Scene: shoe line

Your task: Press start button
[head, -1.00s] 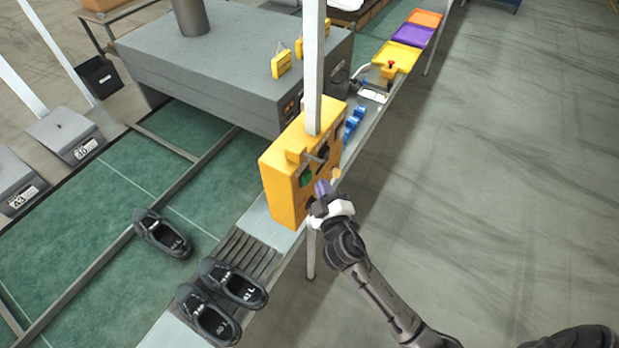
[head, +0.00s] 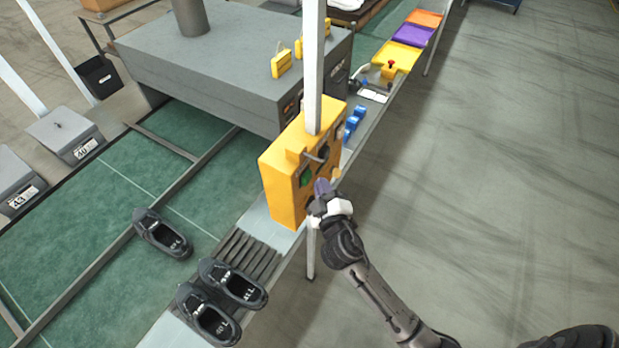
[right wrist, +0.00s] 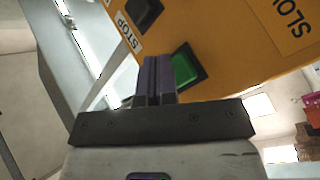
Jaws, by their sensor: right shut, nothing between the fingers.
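A yellow control box (head: 283,190) is mounted on a white post beside the line. Its panel fills the top of the right wrist view (right wrist: 235,50), with a green button (right wrist: 185,67), a black button (right wrist: 143,10) and the labels "STOP" and "SLO…". The green button also shows in the head view (head: 306,177). My right gripper (head: 322,187) is shut and empty, close in front of the panel. In the right wrist view its purple fingertips (right wrist: 156,62) are just left of the green button; I cannot tell whether they touch the box. My left gripper is out of view.
Black shoes (head: 235,288) stand on the grey ledge, and another shoe (head: 163,234) on the green belt. A grey machine housing (head: 225,75) is behind the box. The floor at right is clear.

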